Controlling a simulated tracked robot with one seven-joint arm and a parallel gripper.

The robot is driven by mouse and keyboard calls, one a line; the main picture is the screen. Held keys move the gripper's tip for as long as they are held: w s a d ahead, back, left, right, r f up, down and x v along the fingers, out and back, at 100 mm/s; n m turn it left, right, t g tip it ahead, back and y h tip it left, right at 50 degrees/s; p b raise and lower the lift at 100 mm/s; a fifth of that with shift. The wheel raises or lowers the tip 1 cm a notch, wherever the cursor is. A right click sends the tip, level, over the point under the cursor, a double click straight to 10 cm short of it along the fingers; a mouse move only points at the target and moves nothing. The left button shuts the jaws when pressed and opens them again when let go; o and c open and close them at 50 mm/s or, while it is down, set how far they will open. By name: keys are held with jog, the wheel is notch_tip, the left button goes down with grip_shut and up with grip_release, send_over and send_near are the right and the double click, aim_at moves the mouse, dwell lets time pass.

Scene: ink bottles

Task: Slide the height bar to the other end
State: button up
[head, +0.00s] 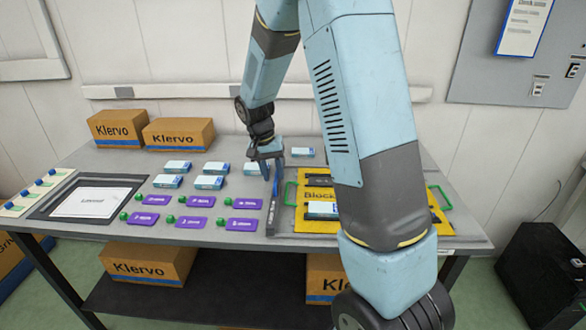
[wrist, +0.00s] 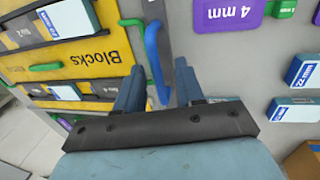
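A narrow grey rail (head: 285,208) lies along the left side of the yellow Blocks tray; it also shows in the wrist view (wrist: 154,9). A blue upright bar (wrist: 154,50) stands at this rail, and I take it for the height bar. My gripper (wrist: 160,80) points down here with its two fingers apart. The blue bar's end lies between the fingers, with gaps seen on both sides; I cannot tell whether it touches either. In the head view my gripper (head: 270,172) is over the rail's far part, and the blue bar is hard to separate from the fingers.
The yellow tray (head: 315,222) with green handles and labelled blocks is right of the rail, partly hidden by my arm. Several purple size plates (head: 196,201) with green knobs and small white-and-blue boxes (head: 172,181) lie left. Klervo boxes (head: 178,133) stand at the back left.

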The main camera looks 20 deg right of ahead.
jog(key=shift+r, duration=0.1)
notch_tip(320, 180, up, 13)
jog(key=w+a, duration=0.1)
jog(key=a, duration=0.1)
jog(key=shift+a+r, duration=0.15)
jog(key=shift+a, duration=0.15)
dwell(0.4)
jog(key=s+d+r+n+t+y, duration=0.1)
jog(key=s+d+r+t, duration=0.1)
jog(key=s+r, duration=0.4)
jog(key=s+d+r+n+t, duration=0.1)
jog(key=s+d+r, duration=0.15)
jog(key=s, duration=0.55)
jog(key=s+d+r+n+t+y, duration=0.1)
jog(key=s+n+t, duration=0.1)
jog(key=s, duration=1.2)
jog(key=shift+s+d+n+t, duration=0.15)
jog(key=shift+s+n+t, duration=0.2)
jog(key=shift+t, duration=0.35)
